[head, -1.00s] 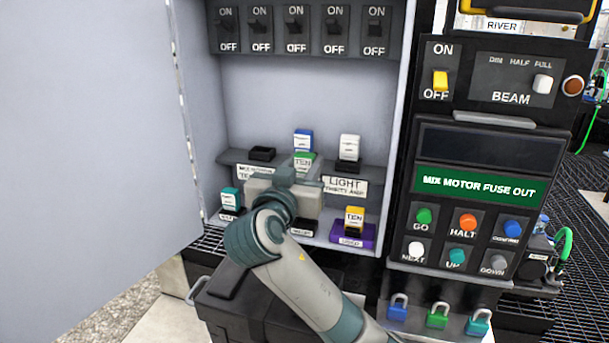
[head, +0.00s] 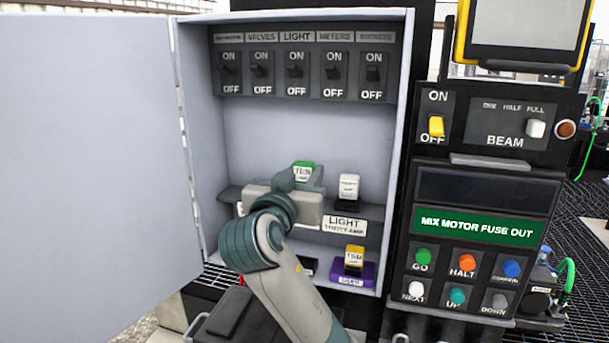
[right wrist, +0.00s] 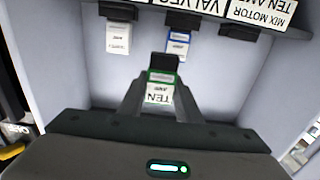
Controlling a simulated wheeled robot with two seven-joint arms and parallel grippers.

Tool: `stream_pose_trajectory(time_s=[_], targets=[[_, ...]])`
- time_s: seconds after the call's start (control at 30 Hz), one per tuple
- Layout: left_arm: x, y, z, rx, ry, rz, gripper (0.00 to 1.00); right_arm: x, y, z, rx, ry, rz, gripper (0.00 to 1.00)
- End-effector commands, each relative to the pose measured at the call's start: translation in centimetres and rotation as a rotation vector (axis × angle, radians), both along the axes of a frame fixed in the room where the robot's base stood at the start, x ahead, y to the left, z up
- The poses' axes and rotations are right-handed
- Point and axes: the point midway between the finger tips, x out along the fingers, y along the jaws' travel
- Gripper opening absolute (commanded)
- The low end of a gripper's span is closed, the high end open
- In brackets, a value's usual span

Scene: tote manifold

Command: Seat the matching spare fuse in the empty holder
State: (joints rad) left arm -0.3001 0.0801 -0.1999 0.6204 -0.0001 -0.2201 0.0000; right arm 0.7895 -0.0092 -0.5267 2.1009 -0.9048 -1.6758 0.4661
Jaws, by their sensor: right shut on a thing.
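My right gripper (head: 298,187) is shut on a green-marked fuse labelled TEN (head: 304,172). In the right wrist view the held fuse (right wrist: 160,92) stands between the fingers, with its dark end away from the palm. The gripper is in the open cabinet, in front of the upper shelf. The empty black holder (right wrist: 240,42) shows in the right wrist view beside the MIX MOTOR TEN AMP label (right wrist: 268,12); in the head view my gripper and arm hide it. The held fuse is apart from this holder. My left gripper is out of view.
A white fuse (head: 348,187) sits in the LIGHT holder. A blue-marked fuse (right wrist: 178,44) sits in the VALVES holder. Below, a yellow fuse (head: 354,258) stands in the purple USED holder (head: 345,273). The cabinet door (head: 90,170) stands open at left. The panel screen (head: 477,228) reads MIX MOTOR FUSE OUT.

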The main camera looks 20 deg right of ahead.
Motion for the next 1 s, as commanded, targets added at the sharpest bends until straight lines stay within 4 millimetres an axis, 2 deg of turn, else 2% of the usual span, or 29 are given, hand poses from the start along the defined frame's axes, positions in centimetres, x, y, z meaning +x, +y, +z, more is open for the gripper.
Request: stream_pose_trajectory(time_s=[0.23,0.6,1.0], targets=[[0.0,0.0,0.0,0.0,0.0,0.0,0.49,0.0,0.0,0.6,0.002,-0.001,0.0,0.09],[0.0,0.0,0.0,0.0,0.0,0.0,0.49,0.0,0.0,2.8,0.001,-0.002,0.0,0.09],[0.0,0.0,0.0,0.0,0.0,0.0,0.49,0.0,0.0,3.0,0.0,0.0,0.0,0.09]])
